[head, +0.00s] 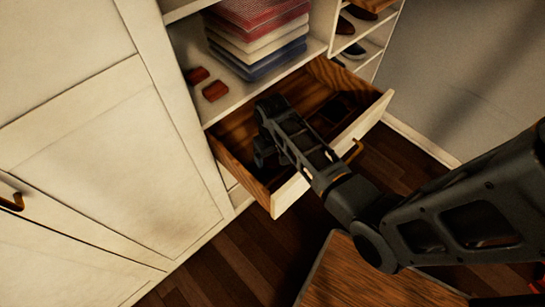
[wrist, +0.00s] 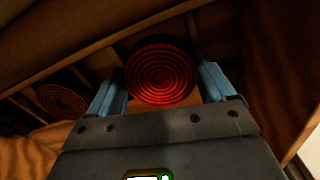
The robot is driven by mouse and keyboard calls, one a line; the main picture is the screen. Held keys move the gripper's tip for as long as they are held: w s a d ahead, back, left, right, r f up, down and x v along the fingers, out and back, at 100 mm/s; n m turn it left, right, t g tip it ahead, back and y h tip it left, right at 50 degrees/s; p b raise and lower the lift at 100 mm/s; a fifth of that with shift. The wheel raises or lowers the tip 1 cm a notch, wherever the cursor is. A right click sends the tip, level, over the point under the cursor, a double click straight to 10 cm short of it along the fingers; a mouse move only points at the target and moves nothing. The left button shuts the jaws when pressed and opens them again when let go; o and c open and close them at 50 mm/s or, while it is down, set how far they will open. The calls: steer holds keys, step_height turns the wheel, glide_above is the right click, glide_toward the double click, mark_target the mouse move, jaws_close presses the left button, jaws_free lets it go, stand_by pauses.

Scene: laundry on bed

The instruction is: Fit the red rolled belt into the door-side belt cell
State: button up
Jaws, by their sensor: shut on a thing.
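The red rolled belt (wrist: 161,75) is a tight coil, seen end-on between my gripper's two fingers (wrist: 160,92) in the wrist view. My gripper is shut on it. In the head view my gripper (head: 263,155) reaches down into the left part of the open wooden drawer (head: 291,194), and the belt is hidden there. In the wrist view, thin wooden dividers (wrist: 115,55) stand beyond and beside the belt. I cannot tell whether the belt is inside a cell or above it, nor which cell is the door-side one.
A brown rolled belt (wrist: 61,100) lies left of my gripper in the wrist view. Folded clothes (head: 258,40) and two small red-brown items (head: 215,91) sit on the shelf above the drawer. A closed cabinet door (head: 100,150) stands left. Drawer walls are close around my gripper.

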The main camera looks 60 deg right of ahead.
mark_target(272, 157)
steer(key=shift+s+a+f, duration=0.1)
steer(key=shift+s+f, duration=0.2)
steer(key=shift+f, duration=0.4)
steer(key=c, duration=0.3)
steer(key=o, duration=1.6)
steer(key=shift+o, duration=0.2)
steer(key=shift+w, duration=0.1)
steer(key=shift+r, duration=0.1)
steer(key=shift+r, duration=0.2)
step_height(272, 157, up, 12)
steer(key=shift+f, duration=0.15)
steer(key=shift+w, duration=0.15)
